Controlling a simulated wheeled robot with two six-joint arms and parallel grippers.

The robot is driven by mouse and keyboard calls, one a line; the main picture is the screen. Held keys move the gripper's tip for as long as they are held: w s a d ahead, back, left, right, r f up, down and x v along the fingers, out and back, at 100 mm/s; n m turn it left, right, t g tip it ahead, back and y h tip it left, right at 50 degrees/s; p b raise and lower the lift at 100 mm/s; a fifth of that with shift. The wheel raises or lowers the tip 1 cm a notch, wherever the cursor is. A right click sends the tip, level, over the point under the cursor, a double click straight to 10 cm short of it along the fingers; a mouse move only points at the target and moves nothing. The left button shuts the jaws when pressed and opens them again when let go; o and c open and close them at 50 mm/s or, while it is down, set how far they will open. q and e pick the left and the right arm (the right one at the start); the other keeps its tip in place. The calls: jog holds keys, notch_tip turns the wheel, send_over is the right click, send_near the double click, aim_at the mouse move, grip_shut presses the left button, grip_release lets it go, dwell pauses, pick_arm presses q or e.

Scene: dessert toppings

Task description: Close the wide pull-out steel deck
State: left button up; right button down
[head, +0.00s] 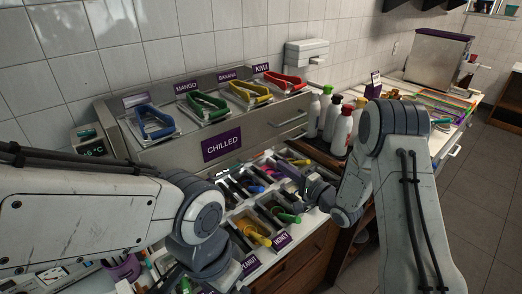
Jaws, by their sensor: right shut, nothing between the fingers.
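The wide pull-out steel deck (303,229) is out below the chilled cabinet (180,152). It holds several compartments with coloured-handled tools, and a purple HONEY label (281,242) is on its front side. My right gripper (308,188) is over the right part of the deck near its front edge, shut with nothing in it. I cannot tell whether it touches the deck. My left arm crosses the lower left and hides the deck's left part; its fingers are out of sight.
Several tongs, such as the green tongs (205,108), lie on pans on top of the cabinet. Several bottles (328,112) stand on a wooden tray right of the deck. A dispenser (440,58) stands on the far-right counter. Open floor (492,170) is at the right.

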jog(key=p, duration=0.4)
send_near(255, 148)
jog(key=x, duration=0.5)
jog(key=shift+w+a+r, duration=0.15)
jog(key=shift+w+r, duration=0.05)
jog(key=shift+r, duration=0.1)
jog(key=shift+w+a+f, duration=0.15)
jog(key=shift+w+a, duration=0.2)
jog(key=shift+w, duration=0.15)
pick_arm(q)
notch_tip(255, 148, up, 5)
jog(key=shift+f, duration=0.15)
jog(key=shift+f, duration=0.15)
pick_arm(e)
jog(key=shift+w+a, duration=0.1)
